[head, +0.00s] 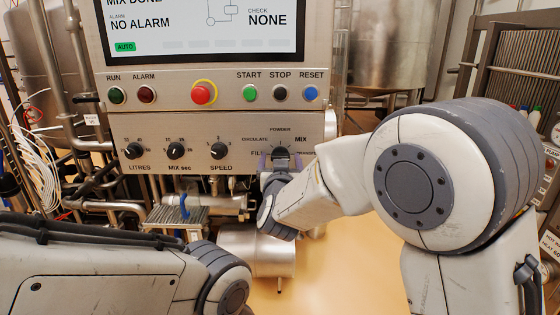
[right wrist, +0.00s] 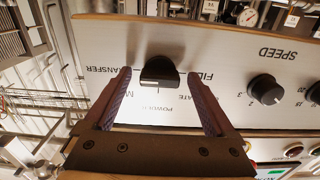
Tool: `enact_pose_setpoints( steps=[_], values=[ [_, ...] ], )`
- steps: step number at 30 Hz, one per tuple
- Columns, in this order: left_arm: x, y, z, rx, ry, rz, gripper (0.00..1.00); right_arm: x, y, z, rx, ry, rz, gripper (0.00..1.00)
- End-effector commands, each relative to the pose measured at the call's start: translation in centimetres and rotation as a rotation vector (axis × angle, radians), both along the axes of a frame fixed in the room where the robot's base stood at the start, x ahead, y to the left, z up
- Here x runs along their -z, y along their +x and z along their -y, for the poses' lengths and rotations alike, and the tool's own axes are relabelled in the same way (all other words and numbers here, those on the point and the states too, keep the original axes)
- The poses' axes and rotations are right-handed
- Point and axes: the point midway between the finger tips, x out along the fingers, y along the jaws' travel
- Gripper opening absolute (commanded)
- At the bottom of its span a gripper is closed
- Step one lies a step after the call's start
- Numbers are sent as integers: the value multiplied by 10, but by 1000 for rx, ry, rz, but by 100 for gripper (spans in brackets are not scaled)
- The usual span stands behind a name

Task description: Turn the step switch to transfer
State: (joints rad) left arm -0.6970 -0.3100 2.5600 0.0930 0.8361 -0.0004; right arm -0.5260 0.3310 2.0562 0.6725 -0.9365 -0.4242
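The step switch is a black knob (right wrist: 158,70) at the lower right of the control panel (head: 130,128). Its labels include CIRCULATE, POWDER, MIX and FILL; TRANSFER shows in the right wrist view, where the panel appears upside down. My right gripper (head: 279,160) is at the switch. In the right wrist view its fingers (right wrist: 159,74) stand open, one on each side of the knob, with gaps between. In the head view the gripper partly covers the knob and the labels below. I cannot tell surely which label the knob points to. My left gripper is out of view.
The LITRES (head: 134,151), MIX sec (head: 176,151) and SPEED (head: 219,151) knobs are left of the switch. Above are push buttons, including a red one (head: 202,93), and a screen (head: 200,25) reading NO ALARM. Pipes and a steel cylinder (head: 255,250) are below.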

Motion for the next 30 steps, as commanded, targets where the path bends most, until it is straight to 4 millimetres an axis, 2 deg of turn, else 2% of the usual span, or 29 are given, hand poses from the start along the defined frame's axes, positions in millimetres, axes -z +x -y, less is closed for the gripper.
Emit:
enact_pose_setpoints(
  steps=[4,7,15,21,24,30],
  values=[
    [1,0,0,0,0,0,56,0,-2,0,0,-1,0,90],
    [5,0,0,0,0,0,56,1,-11,-1,-2,0,2,90],
    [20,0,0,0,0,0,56,1,-64,-1,-4,1,2,90],
    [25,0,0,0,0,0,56,1,-94,-1,-3,1,1,90],
    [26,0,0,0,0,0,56,0,-102,-1,-2,1,0,90],
    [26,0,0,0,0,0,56,0,-105,0,0,0,0,90]
  ],
)
